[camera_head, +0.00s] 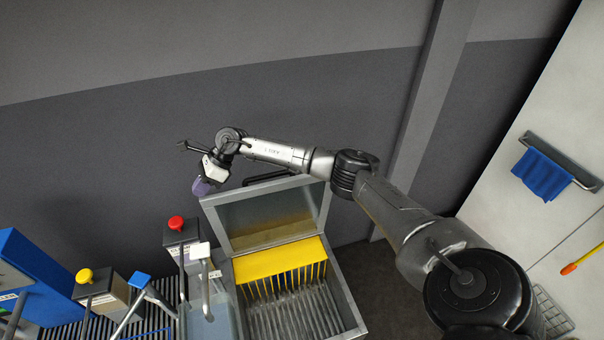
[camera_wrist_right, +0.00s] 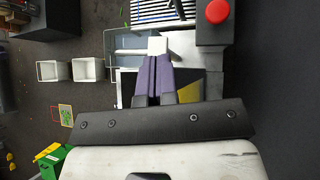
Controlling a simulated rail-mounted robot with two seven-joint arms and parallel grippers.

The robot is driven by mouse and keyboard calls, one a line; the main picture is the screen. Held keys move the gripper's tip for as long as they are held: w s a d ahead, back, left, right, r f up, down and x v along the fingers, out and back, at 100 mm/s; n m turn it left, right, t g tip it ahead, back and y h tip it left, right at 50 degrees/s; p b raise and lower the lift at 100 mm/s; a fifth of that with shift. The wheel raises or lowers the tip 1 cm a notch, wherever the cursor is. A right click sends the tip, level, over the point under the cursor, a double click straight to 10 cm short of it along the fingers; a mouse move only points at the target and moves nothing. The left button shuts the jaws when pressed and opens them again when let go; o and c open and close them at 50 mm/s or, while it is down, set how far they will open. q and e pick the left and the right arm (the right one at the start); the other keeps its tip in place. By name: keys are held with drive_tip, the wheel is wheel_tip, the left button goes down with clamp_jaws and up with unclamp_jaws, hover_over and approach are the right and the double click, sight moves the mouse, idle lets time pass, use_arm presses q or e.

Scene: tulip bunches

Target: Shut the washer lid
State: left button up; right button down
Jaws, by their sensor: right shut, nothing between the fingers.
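The washer (camera_head: 348,292) is a grey metal box, and its inside with a yellow bristled piece (camera_head: 280,260) shows. Its lid (camera_head: 272,212) stands raised at the back, with a dark handle (camera_head: 268,178) along its top edge. My right arm reaches across behind the lid from the right. My right gripper (camera_head: 203,188), with purple fingers, is shut and empty just left of the lid's upper left corner. The shut fingers also show in the right wrist view (camera_wrist_right: 153,78). I cannot tell whether the gripper touches the lid. My left gripper is not in view.
A red button (camera_head: 176,223) on a grey post and a white-topped tap (camera_head: 200,250) stand left of the washer. Farther left are a yellow button (camera_head: 84,275) and a blue bin (camera_head: 35,280). A blue cloth (camera_head: 542,175) hangs at the right.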

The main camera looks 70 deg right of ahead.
drive_tip(key=s+d+r+g+h+b, duration=0.1)
drive_tip(key=s+d+r+g+h, duration=0.25)
drive_tip(key=s+d, duration=0.75)
drive_tip(key=s+d+r+g+h+b, duration=0.1)
drive_tip(key=s+d+r+g+h, duration=0.2)
drive_tip(key=s+d, duration=0.8)
wheel_tip(320, 180, down, 9)
drive_tip(key=a+g+y+p, duration=0.1)
drive_tip(key=p, duration=0.1)
drive_tip(key=shift+s+a+f+m, duration=0.15)
drive_tip(key=shift+a+f+m, duration=0.05)
drive_tip(key=shift+a+m, duration=0.1)
drive_tip(key=shift+y, duration=0.25)
